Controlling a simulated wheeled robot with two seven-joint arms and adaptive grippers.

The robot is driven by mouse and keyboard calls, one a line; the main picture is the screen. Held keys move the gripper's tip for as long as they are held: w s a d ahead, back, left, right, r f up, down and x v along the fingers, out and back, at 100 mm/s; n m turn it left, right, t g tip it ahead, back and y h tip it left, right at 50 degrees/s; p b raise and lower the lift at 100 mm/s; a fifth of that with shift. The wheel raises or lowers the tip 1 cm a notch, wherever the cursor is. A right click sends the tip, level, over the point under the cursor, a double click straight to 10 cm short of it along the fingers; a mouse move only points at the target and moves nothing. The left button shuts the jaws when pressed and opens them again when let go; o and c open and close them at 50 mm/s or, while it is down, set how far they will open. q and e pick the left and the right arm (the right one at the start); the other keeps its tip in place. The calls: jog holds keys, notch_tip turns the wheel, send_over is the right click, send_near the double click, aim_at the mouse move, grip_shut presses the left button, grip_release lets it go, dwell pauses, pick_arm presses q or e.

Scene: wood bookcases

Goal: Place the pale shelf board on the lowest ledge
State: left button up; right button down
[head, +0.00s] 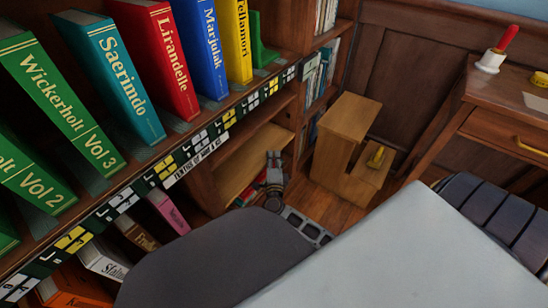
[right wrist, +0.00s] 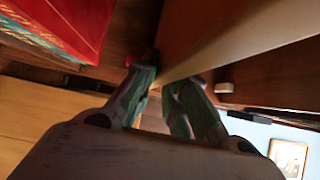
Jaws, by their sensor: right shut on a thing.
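The pale shelf board (head: 243,165) is in the lower bay of the wooden bookcase, below the labelled shelf edge. My right gripper (head: 273,158) is at the board's right edge. In the right wrist view the board (right wrist: 245,42) runs from the fingers to the upper right, and my right gripper (right wrist: 163,78) is shut on its edge. The lowest ledge is not clearly visible, and I cannot tell whether the board touches it. My left gripper is not in view.
Large books, such as a red one (head: 160,55), line the shelf above. A red book (head: 247,194) lies low near the board. A desk (head: 505,130) is farther right.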

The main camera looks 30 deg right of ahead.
jog(key=shift+w+f, duration=0.15)
jog(key=shift+f, duration=0.6)
jog(key=c, duration=1.4)
grip_release()
jog(key=shift+o, duration=0.2)
jog(key=shift+f, duration=0.25)
jog(key=v, duration=0.7)
jog(key=shift+s+r, duration=0.15)
jog(key=shift+s, duration=0.15)
jog(key=shift+a, duration=0.2)
